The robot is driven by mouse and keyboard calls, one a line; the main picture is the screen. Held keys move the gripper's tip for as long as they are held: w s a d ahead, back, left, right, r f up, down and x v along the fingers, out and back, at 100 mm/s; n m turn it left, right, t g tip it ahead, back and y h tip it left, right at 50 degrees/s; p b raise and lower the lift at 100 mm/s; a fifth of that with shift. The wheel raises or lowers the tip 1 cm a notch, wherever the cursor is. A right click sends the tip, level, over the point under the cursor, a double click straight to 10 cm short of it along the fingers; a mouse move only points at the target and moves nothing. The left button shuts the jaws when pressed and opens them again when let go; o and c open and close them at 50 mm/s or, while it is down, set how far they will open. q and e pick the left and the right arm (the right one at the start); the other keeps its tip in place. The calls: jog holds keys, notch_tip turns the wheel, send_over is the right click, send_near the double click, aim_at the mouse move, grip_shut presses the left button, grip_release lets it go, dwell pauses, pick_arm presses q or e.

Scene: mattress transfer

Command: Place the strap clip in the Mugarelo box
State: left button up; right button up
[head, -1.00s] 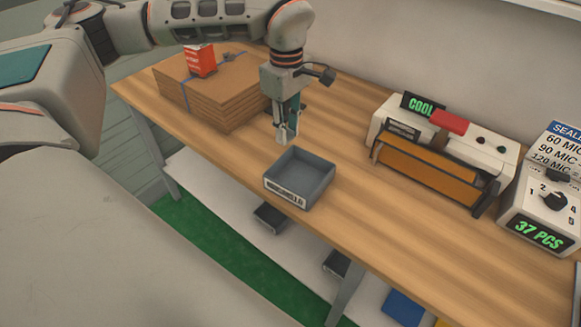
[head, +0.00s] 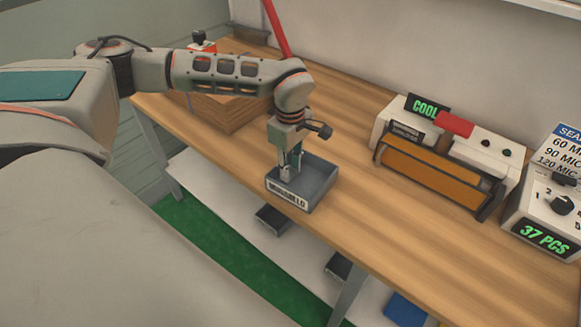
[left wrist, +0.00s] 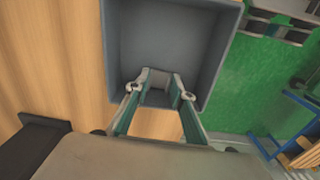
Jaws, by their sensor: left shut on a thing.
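The Mugarelo box (head: 322,192) is an open grey tray with a white label on its front, standing near the table's front edge. My left gripper (head: 291,175) points down over the left part of the box, with its fingertips at about the box opening. In the left wrist view the box (left wrist: 215,45) lies beyond the fingertips (left wrist: 160,88). My right gripper is in neither view.
A stack of flat cardboard (head: 228,115) stands to the left behind my arm, with a red box on it. A heat sealer (head: 440,165) and a counter showing 37 PCS (head: 545,215) stand to the right. The table between box and sealer is clear.

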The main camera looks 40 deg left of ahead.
pick_arm(q)
jog(key=shift+f, duration=0.1)
jog(key=o, duration=0.9)
jog(key=shift+r, duration=0.25)
notch_tip(320, 180, up, 12)
jog(key=shift+f, duration=0.1)
